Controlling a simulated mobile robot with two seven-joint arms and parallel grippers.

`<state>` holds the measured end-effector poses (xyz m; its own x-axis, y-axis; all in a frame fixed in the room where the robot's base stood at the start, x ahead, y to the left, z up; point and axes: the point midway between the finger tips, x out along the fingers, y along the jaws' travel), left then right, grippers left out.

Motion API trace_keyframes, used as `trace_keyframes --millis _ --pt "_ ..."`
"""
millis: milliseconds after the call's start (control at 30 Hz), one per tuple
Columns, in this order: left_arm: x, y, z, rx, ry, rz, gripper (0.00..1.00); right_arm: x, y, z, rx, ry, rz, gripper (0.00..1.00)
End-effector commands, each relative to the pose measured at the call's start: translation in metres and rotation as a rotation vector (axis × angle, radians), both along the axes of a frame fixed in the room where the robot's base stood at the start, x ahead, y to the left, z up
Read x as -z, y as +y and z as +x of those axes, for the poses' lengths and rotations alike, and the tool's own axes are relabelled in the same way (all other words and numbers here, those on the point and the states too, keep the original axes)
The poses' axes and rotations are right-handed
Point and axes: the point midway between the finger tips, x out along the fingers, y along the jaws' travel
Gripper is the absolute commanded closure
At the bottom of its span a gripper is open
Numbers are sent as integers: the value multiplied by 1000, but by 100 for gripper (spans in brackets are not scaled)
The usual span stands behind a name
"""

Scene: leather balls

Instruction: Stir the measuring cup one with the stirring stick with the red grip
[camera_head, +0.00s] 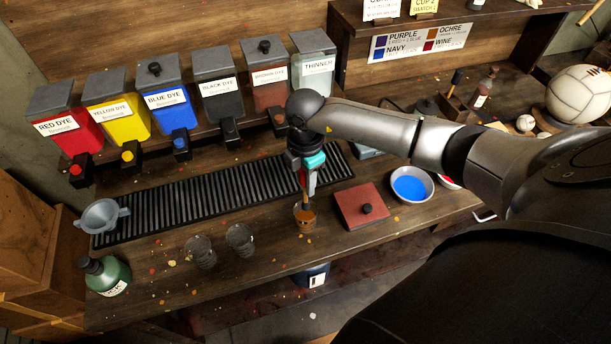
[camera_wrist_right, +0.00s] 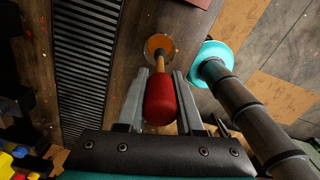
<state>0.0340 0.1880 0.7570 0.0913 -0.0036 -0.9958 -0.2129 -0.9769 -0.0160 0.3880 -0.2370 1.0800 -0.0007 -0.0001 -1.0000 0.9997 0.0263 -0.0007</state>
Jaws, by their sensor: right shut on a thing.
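A small clear measuring cup (camera_head: 304,224) with orange-brown liquid stands on the wooden bench, left of the red square lid. It also shows in the wrist view (camera_wrist_right: 161,42). My right gripper (camera_head: 304,183) is above this cup, pointing down. In the wrist view it (camera_wrist_right: 160,80) is shut on the red grip of the stirring stick (camera_wrist_right: 160,104). The stick's wooden shaft reaches down into the cup; its lower end is hidden in the liquid. Two more clear cups, (camera_head: 201,252) and (camera_head: 240,239), stand to the left and look empty. My left gripper is not in view.
Several dye dispensers, such as the blue one (camera_head: 170,106), line the back above a black slatted grate (camera_head: 200,192). A green bottle (camera_head: 108,276) and a grey funnel-like cup (camera_head: 102,215) are at left. The red lid (camera_head: 352,205) and a blue-filled bowl (camera_head: 427,190) are at right.

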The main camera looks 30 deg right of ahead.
Motion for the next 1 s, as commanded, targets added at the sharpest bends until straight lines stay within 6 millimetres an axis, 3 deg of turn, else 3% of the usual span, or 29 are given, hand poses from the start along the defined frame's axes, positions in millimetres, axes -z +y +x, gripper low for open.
trace_keyframes --millis 500,1000 --pt "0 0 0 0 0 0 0 -46 0 1 0 -2 0 100" --pt "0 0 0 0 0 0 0 -50 0 0 0 -1 0 100"
